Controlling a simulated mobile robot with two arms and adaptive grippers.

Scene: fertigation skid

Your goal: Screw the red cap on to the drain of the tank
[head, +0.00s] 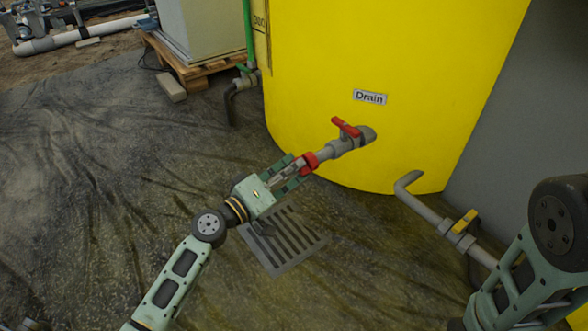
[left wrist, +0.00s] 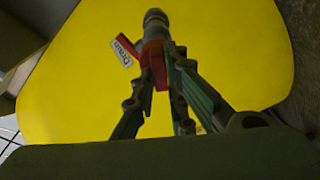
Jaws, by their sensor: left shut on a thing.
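The yellow tank (head: 390,70) carries a "Drain" label (head: 370,97). Below the label, a grey drain pipe (head: 331,151) with a red-handled valve (head: 346,127) sticks out toward me. The red cap (head: 309,161) sits at the pipe's open end, in line with it; I cannot tell how far it is threaded. My left gripper (head: 298,169) is shut on the cap. The left wrist view shows the red cap (left wrist: 155,62) between the fingertips, with the drain fitting (left wrist: 155,20) behind it. My right arm shows at the lower right, its gripper out of view.
A floor grate (head: 283,245) lies beneath my left gripper. To the right, a grey pipe with a yellow-handled valve (head: 464,222) stands near my right arm. A green pipe (head: 248,35) runs down the tank's left side. A pallet (head: 195,70) stands at the back left. The left floor is clear.

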